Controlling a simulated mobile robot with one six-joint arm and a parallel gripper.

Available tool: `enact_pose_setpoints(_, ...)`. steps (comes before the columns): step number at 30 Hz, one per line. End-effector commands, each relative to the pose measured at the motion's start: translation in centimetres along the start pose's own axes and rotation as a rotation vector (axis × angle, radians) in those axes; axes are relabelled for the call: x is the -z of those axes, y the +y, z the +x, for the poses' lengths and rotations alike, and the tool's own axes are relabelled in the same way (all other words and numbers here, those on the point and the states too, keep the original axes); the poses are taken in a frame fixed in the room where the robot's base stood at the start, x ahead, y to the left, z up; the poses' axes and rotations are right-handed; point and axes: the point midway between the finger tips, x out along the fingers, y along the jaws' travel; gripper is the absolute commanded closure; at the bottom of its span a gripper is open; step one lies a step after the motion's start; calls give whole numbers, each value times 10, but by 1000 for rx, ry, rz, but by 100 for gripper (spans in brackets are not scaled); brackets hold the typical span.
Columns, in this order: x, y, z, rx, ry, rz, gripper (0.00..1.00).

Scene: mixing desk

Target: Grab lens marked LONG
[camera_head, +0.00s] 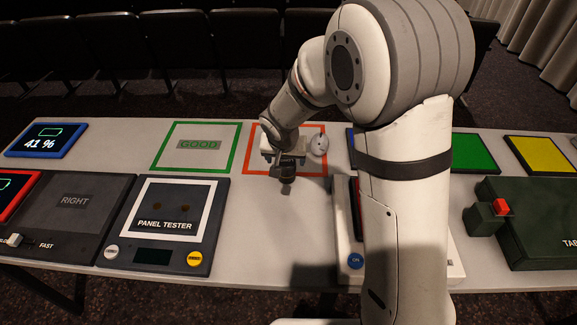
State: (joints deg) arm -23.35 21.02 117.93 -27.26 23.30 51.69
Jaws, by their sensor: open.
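No lens with a readable LONG mark shows in the head view. My gripper (286,180) hangs low over the front part of an orange-outlined square (247,143) on the desk. It is open, and I see nothing held in it. A small pale rounded object (319,145) sits just right of my gripper in the same square. I cannot tell what it is. My arm hides part of the desk right of centre, and my gripper hides much of the orange square and any label in it.
A green-outlined square marked GOOD (199,145) lies to the left. The panel tester (166,224) stands front left, beside a panel marked RIGHT (75,202). Green (474,152) and yellow (540,155) pads and a dark green box (540,222) are at right. The desk between tester and arm is clear.

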Motion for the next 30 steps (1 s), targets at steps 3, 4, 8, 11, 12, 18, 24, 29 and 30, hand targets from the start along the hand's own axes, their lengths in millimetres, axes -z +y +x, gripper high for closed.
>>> enact_pose_setpoints(3,-3,2,20,-3,-4,3,28)
enact_pose_setpoints(4,-3,3,25,-3,-4,4,28)
enact_pose_setpoints(8,-2,3,40,-2,-2,6,28)
enact_pose_setpoints(11,-2,4,45,-2,-2,6,28)
enact_pose_setpoints(12,-2,4,45,-2,-2,7,28)
enact_pose_setpoints(18,-2,4,45,-2,-2,8,30)
enact_pose_setpoints(24,-2,5,45,-3,-2,8,47)
enact_pose_setpoints(29,-2,5,45,-3,-2,9,60)
enact_pose_setpoints(30,-2,5,45,-3,-2,9,63)
